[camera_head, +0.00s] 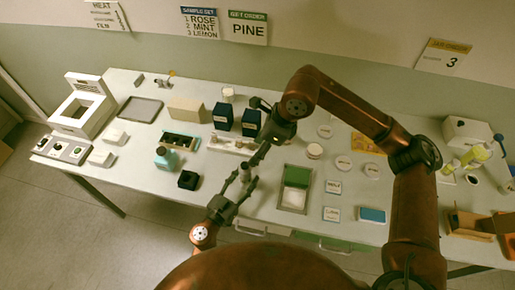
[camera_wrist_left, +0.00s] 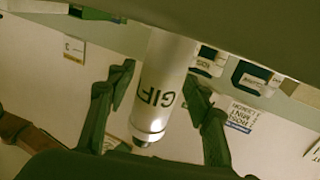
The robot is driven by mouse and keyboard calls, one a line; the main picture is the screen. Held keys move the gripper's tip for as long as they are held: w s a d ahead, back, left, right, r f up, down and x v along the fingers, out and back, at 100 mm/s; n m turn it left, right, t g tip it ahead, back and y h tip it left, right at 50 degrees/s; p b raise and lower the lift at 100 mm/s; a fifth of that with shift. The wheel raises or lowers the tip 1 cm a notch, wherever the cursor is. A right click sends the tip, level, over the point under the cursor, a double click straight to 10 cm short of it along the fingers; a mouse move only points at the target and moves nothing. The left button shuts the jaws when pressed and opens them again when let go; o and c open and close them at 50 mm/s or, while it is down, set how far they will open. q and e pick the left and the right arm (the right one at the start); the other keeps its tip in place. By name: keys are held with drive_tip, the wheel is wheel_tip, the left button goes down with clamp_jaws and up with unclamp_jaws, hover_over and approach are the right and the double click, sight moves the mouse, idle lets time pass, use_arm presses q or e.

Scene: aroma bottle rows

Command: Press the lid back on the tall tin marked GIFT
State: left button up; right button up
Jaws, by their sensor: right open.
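The tall tin (camera_wrist_left: 165,85) is a white cylinder with dark lettering that reads GIF, the rest turned away. It shows upside down in the left wrist view, between my left gripper's fingers, with a visible gap on one side. A rim and a small dark knob are at its lower end in that picture; I cannot tell how firmly a lid sits. My left gripper (camera_head: 239,184) is open, and its spread fingers (camera_wrist_left: 160,85) flank the tin. My right gripper (camera_head: 261,153) is open, just above my left one in the head view. I cannot pick out the tin there.
Navy boxes (camera_head: 223,116) and a white rack (camera_head: 229,144) stand behind the grippers. A grey tray with a green pad (camera_head: 297,176) is to their right, with round white lids (camera_head: 343,163) beyond. A teal bottle (camera_head: 164,158) and small black box (camera_head: 188,180) are left.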

use_arm(q)
drive_tip(key=v, duration=1.2)
idle(0.5)
